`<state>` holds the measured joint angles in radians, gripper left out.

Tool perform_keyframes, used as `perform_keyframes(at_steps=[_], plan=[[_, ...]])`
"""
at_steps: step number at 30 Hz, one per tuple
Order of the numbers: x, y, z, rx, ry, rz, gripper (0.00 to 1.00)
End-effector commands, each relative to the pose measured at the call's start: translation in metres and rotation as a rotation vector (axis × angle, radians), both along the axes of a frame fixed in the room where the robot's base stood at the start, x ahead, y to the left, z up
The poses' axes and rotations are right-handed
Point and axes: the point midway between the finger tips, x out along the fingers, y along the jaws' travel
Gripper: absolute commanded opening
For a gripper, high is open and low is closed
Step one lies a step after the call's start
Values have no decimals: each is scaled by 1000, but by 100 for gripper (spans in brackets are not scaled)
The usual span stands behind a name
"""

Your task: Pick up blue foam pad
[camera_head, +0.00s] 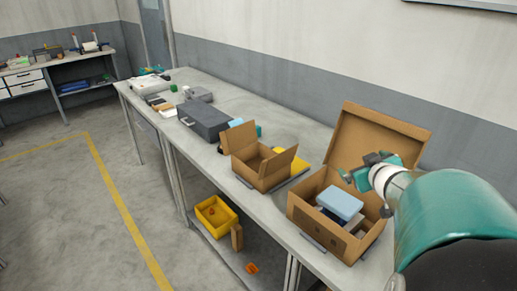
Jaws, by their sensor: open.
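A light blue foam pad (340,202) lies on top of other items inside an open cardboard box (309,222) at the right end of the bench. A dark item and a pale item show in part beneath and beside the pad. My gripper (347,177) is just above and behind the pad, near the raised lid of the box. It is open and appears empty, apart from the pad. Its fingers are small and partly hidden by my own wrist.
A smaller open cardboard box (245,170) stands left of it, with a yellow item (293,164) behind. A dark grey case (204,120) lies farther along the bench (250,100). A yellow bin (215,213) sits on the lower shelf. The wall runs behind the bench.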

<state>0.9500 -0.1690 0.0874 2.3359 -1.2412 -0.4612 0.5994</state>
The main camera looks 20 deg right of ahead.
Motion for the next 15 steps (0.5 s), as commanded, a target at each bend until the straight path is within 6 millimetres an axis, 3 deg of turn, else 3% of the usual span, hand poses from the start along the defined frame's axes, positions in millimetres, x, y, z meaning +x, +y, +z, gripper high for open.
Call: perform_keyframes(at_steps=[7, 12, 15], plan=[[-40, -29, -50, 132, 26, 147, 100], [-81, -29, -86, 299, 42, 276, 100], [-97, -24, -96, 367, 46, 323, 100]])
